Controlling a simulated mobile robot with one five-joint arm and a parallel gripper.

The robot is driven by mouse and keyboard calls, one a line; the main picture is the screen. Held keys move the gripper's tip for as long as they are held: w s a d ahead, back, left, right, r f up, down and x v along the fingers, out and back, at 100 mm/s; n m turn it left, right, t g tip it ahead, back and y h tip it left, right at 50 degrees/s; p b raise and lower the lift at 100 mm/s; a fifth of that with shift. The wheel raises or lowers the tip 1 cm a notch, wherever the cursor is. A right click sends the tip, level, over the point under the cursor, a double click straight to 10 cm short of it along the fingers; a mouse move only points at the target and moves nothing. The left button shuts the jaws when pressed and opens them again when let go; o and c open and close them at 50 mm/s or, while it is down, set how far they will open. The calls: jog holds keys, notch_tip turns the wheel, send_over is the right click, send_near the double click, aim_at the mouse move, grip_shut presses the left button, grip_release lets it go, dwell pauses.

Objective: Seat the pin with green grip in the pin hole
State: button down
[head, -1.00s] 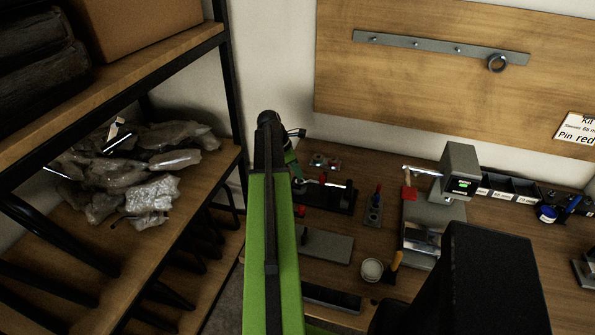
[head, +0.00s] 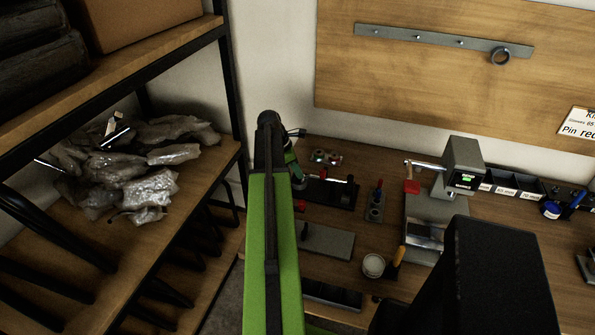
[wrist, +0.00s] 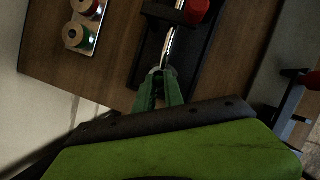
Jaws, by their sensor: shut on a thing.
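My gripper (wrist: 159,86), with green fingers, is at the near end of a dark fixture (wrist: 203,48) in the wrist view. It is shut on what looks like the pin with green grip. A bright metal shaft (wrist: 168,47) runs from the fingertips toward a black block with a red piece (wrist: 196,8). The green grip is hard to tell from my fingers. The fixture also shows in the head view (head: 330,197), just right of my arm. My gripper is mostly hidden there. The pin hole is not clearly visible, and I cannot tell how deep the shaft sits.
A small tray (wrist: 91,18) with red and green round parts lies left of the fixture in the wrist view. A shelf (head: 190,210) is at left.

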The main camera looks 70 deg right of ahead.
jog(key=c, duration=1.4)
grip_release()
jog(key=shift+o, duration=0.2)
jog(key=p+v, duration=1.6)
jog(key=v, duration=0.1)
jog(key=shift+w+a, duration=0.15)
jog(key=shift+w, duration=0.05)
jog(key=shift+s, duration=0.15)
